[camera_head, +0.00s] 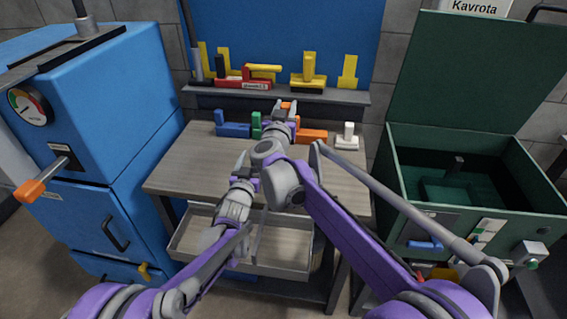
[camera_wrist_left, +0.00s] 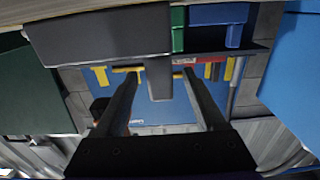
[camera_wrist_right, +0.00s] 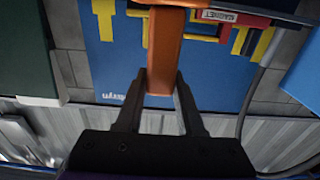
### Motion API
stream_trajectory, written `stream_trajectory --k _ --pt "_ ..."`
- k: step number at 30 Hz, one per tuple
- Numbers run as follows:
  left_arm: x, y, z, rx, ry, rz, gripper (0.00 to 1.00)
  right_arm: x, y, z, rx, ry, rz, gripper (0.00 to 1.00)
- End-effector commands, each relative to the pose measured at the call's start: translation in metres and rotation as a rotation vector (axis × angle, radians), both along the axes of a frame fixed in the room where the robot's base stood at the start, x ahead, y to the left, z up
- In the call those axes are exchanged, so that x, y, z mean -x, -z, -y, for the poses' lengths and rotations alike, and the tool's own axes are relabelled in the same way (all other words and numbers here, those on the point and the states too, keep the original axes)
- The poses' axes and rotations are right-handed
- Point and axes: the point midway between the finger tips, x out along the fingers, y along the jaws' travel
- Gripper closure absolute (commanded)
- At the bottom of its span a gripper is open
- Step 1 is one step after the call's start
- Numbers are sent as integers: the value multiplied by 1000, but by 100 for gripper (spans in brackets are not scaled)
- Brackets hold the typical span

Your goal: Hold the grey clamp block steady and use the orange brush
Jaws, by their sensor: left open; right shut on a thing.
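The dark grey clamp block (camera_wrist_left: 100,36) fills the upper part of the left wrist view. Its stem (camera_wrist_left: 161,80) lies between the spread fingers of my left gripper (camera_wrist_left: 160,78), with gaps on both sides. In the head view my left gripper (camera_head: 243,165) is over the near part of the table, and I cannot make out the block behind my arms. My right gripper (camera_head: 287,108) is shut on the handle of the orange brush (camera_wrist_right: 163,55). The brush's orange body (camera_head: 312,137) shows right of my gripper. I cannot tell whether it touches the table.
A blue tool (camera_head: 235,130) and a green one (camera_head: 257,124) stand on the wooden table (camera_head: 180,165), a white one (camera_head: 346,141) at right. A shelf (camera_head: 330,95) with red and yellow tools is behind. A blue cabinet (camera_head: 95,130) and a green open box (camera_head: 470,205) flank the table.

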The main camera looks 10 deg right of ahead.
Motion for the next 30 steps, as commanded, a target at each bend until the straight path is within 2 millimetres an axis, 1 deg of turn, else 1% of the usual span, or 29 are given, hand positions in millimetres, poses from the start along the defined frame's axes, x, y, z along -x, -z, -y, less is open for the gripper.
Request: stream_trajectory --k 5,8,11,18,21,25,30 --pt "2 0 -1 0 0 0 28 0 0 0 0 0 0 100" --pt "12 0 -3 -1 0 0 28 0 0 0 0 0 0 100" --pt "29 0 -8 -1 0 0 28 0 0 0 0 0 0 100" --pt "79 0 -22 0 -1 0 28 0 0 0 0 0 0 100" --pt "96 0 -27 -1 -1 0 28 0 0 0 0 0 0 100" --pt "110 0 -31 0 -1 0 28 0 0 0 0 0 0 100" --pt "116 0 -32 0 0 0 28 0 0 0 0 0 0 100"
